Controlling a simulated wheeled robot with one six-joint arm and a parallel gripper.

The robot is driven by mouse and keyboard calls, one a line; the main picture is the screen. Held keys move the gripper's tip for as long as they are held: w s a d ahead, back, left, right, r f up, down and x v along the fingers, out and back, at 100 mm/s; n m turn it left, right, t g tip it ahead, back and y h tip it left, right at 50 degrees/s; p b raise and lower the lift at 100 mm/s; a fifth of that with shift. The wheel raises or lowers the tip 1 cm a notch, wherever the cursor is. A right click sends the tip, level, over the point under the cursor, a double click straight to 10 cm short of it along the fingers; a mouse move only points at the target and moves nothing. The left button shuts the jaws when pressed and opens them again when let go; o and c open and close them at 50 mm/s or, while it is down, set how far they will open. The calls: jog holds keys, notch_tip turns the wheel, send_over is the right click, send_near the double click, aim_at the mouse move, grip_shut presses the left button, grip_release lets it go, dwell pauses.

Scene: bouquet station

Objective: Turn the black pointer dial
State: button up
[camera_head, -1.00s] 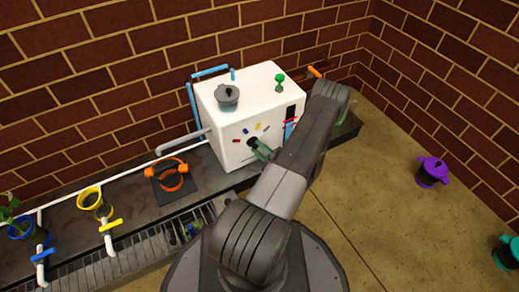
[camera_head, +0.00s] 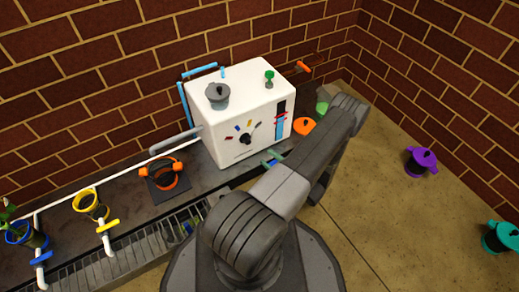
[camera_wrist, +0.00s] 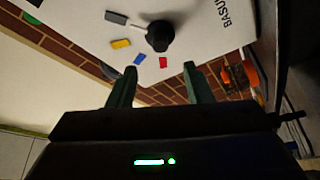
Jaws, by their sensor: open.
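The black pointer dial (camera_head: 245,139) is on the front face of the white box (camera_head: 222,150). Small coloured marks lie in an arc around it. In the wrist view the dial (camera_wrist: 160,38) has a pale pointer line towards the grey mark (camera_wrist: 117,18). Yellow (camera_wrist: 121,44), blue (camera_wrist: 140,59) and red (camera_wrist: 163,62) marks follow along the arc. My gripper (camera_wrist: 160,84) is open and empty. Its two green fingers point towards the box, apart from the dial. In the head view my gripper (camera_head: 271,158) is in front of the box, low and right of the dial, partly hidden by my arm.
A grey lidded pot (camera_head: 217,95) and a green knob (camera_head: 269,79) are on top of the box. An orange lidded pot (camera_head: 304,126) stands right of it. An orange ring-shaped item (camera_head: 165,175) lies on a dark mat at left. Purple (camera_head: 420,162) and teal (camera_head: 503,237) pots stand right.

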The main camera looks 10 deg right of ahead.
aim_at(249, 143)
jog(key=shift+v, duration=2.15)
jog(key=b+x, duration=0.2)
jog(key=x, duration=1.2)
jog(key=shift+s, duration=0.1)
